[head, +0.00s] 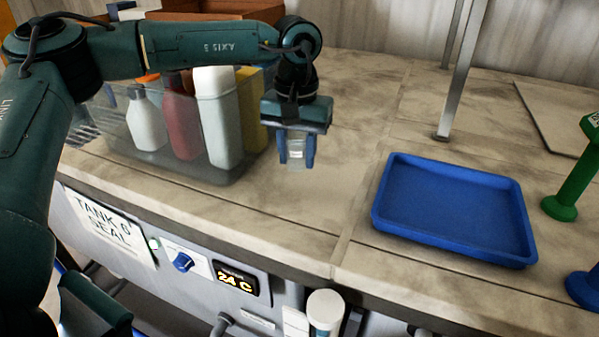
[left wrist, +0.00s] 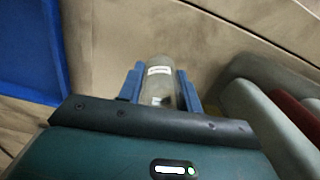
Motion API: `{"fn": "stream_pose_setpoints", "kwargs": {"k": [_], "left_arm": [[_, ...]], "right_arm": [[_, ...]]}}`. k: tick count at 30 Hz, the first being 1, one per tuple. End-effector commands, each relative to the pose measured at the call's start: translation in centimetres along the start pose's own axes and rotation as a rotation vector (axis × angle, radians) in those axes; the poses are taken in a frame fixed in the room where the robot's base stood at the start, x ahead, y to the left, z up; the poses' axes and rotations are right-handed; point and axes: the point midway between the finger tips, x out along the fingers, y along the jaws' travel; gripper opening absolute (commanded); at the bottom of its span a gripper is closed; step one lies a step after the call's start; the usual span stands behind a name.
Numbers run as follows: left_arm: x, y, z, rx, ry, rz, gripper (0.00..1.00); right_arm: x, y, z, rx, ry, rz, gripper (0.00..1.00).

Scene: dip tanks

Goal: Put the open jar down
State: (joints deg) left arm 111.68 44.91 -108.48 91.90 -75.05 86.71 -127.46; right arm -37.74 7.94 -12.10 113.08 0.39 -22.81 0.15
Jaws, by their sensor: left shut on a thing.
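A small clear jar (head: 296,152) with a white label is between the blue fingers of my left gripper (head: 296,150) in the head view. The gripper is shut on it and points down over the counter, just right of the bottle bin. The jar (left wrist: 160,84) also shows between the fingers of the left gripper (left wrist: 160,88) in the left wrist view. I see no lid on it, but its top is partly hidden by the gripper. I cannot tell whether its base touches the counter.
A clear bin (head: 205,172) with several bottles stands left of the jar. An empty blue tray (head: 455,259) lies to the right, with a metal post (head: 455,90) behind it. A green stand (head: 565,198) is at the far right. The counter (head: 350,130) between bin and tray is clear.

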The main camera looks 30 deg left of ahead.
Motion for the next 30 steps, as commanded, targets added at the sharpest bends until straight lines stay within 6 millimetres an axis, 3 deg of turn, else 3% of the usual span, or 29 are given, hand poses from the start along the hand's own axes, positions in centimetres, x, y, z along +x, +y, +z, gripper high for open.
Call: {"fn": "stream_pose_setpoints", "kwargs": {"k": [12, 25, 26, 30], "left_arm": [[4.9, 0.0, 0.0, 0.002, -0.001, -0.002, 0.13], [5.9, 0.0, 0.0, 0.001, 0.0, 0.001, 0.13], [5.8, 0.0, 0.0, 0.001, 0.001, 0.001, 0.36], [5.8, 0.0, 0.0, 0.001, 0.001, 0.001, 0.48]], "right_arm": [[-0.4, 0.1, 0.1, -0.012, -0.019, 0.001, 0.36], [0.0, 0.2, 0.1, -0.015, -0.013, 0.001, 0.36], [-0.1, 0.2, -0.1, -0.015, -0.012, 0.001, 0.36], [-0.1, 0.2, -0.2, -0.014, -0.009, 0.0, 0.36]]}}
